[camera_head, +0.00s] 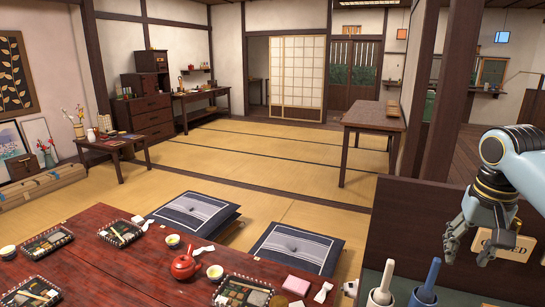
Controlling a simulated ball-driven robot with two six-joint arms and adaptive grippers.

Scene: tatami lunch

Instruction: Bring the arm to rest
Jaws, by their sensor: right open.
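My right gripper (468,250) hangs down at the right side of the head view. Its fingers are apart and nothing shows between them. It is in front of a small wooden sign (518,247) on a dark partition, and the gripper and arm hide part of the sign. My left gripper is not in view.
A red low table (120,279) at front left holds trays, cups and a red teapot (185,266). Cushions (296,246) lie behind it. Below my right gripper stand white and blue upright-handled things (427,285). The tatami floor (270,170) behind is mostly clear.

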